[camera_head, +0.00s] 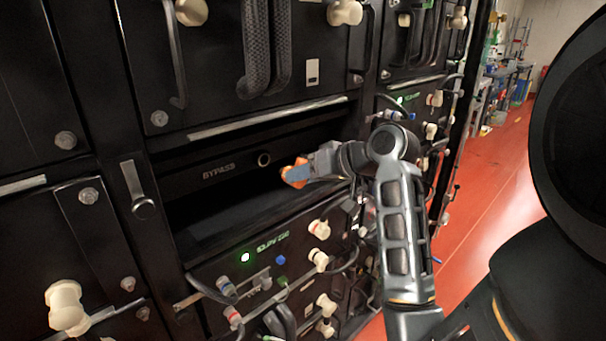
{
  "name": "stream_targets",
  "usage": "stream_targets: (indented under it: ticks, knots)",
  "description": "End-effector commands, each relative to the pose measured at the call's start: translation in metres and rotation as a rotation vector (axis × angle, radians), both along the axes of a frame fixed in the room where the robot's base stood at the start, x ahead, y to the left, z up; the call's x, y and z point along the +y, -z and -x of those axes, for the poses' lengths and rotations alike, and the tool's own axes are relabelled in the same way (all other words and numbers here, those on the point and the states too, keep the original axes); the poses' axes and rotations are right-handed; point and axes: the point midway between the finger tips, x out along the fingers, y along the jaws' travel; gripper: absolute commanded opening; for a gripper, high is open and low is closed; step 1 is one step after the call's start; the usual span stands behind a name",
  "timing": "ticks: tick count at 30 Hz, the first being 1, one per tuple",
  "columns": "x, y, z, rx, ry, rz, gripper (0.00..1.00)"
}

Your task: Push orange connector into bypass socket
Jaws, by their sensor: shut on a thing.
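The bypass socket (264,160) is a small round ring on the dark panel inside an open bay, right of the white word BYPASS. My gripper (300,174) reaches into the bay from the right and is shut on the orange connector (293,172). The connector is apart from the socket in the picture, a little right of and below it. My gripper's fingers hide part of the connector. The distance in depth between connector and socket is hard to tell.
The bay has a light metal strip (266,119) along its top edge. A battery module (265,242) with a green light, cream knobs and cables sits below. A latch handle (138,188) stands left of the bay. The red floor (490,215) at right is mostly clear.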

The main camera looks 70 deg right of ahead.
Motion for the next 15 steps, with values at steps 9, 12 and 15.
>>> stream_targets:
  ticks: [9, 12, 15]
  knots:
    - [-0.009, -0.001, -0.017, 0.000, -0.002, 0.006, 0.00]
    - [-0.014, -0.001, -0.024, 0.001, -0.001, 0.007, 0.00]
    - [-0.019, -0.001, -0.031, 0.001, -0.001, 0.007, 0.00]
